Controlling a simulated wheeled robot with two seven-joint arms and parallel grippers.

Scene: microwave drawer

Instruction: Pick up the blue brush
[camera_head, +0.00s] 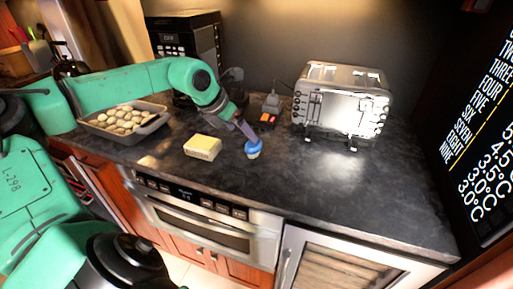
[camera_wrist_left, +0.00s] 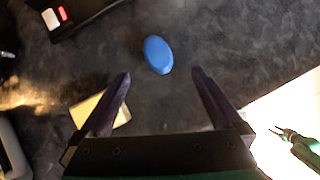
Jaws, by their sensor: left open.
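The blue brush (camera_head: 254,147) stands on the dark countertop, seen as a rounded blue top over a pale lower part. In the left wrist view the brush (camera_wrist_left: 158,55) is a blue oval lying beyond the fingertips, roughly centred between them. My left gripper (camera_head: 243,128) reaches down from above, close to the brush; its fingers (camera_wrist_left: 160,80) are apart with nothing between them. In the head view the fingers partly overlap the brush, so contact is hard to judge. A small green part with dark prongs (camera_wrist_left: 290,137) at the wrist view's right edge looks like my right gripper.
A pale yellow block (camera_head: 203,147) lies left of the brush. A grey tray of round pale items (camera_head: 158,123) is farther left. A black device with a red switch (camera_head: 268,119) sits behind, and a metal toaster (camera_head: 342,100) stands right. The counter's right front is clear.

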